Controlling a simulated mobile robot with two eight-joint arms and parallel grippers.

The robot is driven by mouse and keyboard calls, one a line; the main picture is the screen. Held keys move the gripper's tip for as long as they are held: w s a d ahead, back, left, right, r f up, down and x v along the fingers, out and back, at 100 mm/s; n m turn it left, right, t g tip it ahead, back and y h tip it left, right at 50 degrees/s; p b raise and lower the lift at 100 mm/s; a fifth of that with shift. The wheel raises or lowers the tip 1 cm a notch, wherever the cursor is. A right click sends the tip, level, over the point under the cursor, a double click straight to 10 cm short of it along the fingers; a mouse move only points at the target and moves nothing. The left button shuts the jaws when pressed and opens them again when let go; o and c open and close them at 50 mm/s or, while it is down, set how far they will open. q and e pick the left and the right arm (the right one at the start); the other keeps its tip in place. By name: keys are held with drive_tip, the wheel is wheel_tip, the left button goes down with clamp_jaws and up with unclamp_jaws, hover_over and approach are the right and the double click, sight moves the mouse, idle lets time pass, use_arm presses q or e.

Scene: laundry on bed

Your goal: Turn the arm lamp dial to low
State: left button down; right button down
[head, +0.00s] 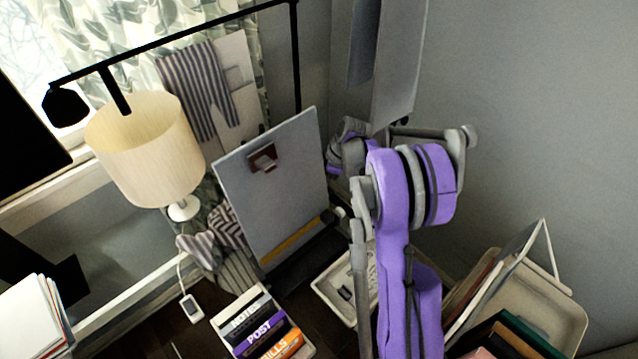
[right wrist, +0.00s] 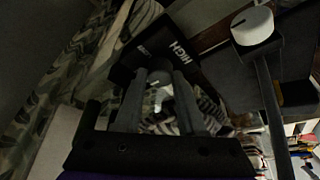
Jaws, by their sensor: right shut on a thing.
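The black arm lamp (head: 200,40) reaches across the top left of the head view, with its small black head (head: 66,105) at the left end. In the right wrist view a black panel (right wrist: 160,48) reads HIGH; a second label on it is too small to read. My right gripper (right wrist: 160,76) is at this panel, its two grey fingers shut on what appears to be the dial, which the fingers and the dark mostly hide. In the head view my purple right arm reaches back, and its gripper is hidden behind the arm and clipboard. My left gripper is not in view.
A clipboard (head: 265,200) stands just left of my right arm. A cream-shaded lamp (head: 145,150) and striped cloth (head: 198,90) are further left.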

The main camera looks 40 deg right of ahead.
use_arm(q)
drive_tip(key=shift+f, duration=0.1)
use_arm(e)
drive_tip(key=m+t+h+b, duration=0.1)
drive_tip(key=m, duration=0.3)
drive_tip(key=shift+s+a+f+b, duration=0.1)
drive_tip(key=shift+a+b, duration=0.05)
drive_tip(key=shift+b, duration=0.25)
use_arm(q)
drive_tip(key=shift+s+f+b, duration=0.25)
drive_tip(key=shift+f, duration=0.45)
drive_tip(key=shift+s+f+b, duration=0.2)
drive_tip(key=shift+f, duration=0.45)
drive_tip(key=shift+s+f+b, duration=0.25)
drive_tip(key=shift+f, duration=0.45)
use_arm(e)
drive_tip(key=shift+a+m+t+h, duration=0.15)
drive_tip(key=shift+m+h, duration=0.35)
drive_tip(key=shift+m, duration=0.7)
drive_tip(key=shift+d+m+t+h, duration=0.15)
drive_tip(key=shift+m+h, duration=0.35)
drive_tip(key=shift+m, duration=0.7)
drive_tip(key=shift+a, duration=0.1)
drive_tip(key=c, duration=0.5)
unclamp_jaws()
